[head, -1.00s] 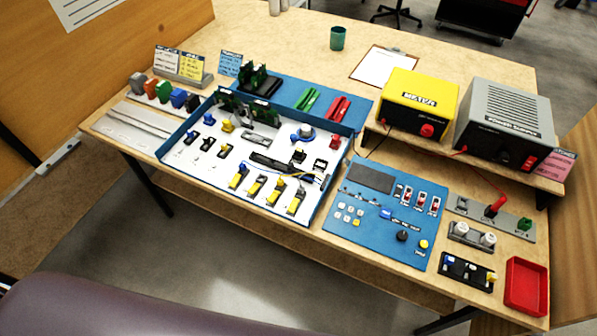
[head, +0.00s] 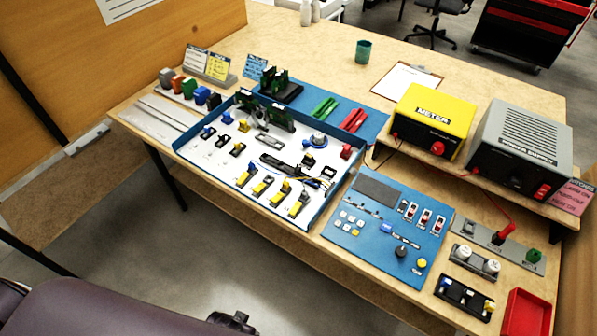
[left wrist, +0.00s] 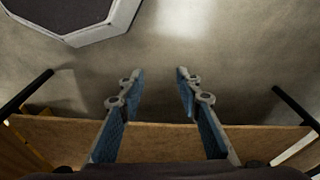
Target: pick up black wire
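A thin black wire (head: 388,157) runs from the front of the yellow meter (head: 432,121) down towards the blue-rimmed tray; its lower end is too small to make out. Dark and yellow wiring (head: 290,166) also lies among the parts inside the tray, and I cannot tell its separate strands. My left gripper (left wrist: 157,78) shows in the left wrist view with its two blue-padded fingers apart and nothing between them. It is over the floor, with a wooden edge beyond. A dark piece, perhaps of my left gripper, shows at the head view's bottom edge. My right gripper is not in view.
The blue-rimmed tray (head: 178,151) holds several small parts. A blue control panel (head: 345,232), a grey power supply (head: 520,150) with a red lead (head: 506,231), and a red bin (head: 525,313) stand to the right. Bare floor lies before the workbench.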

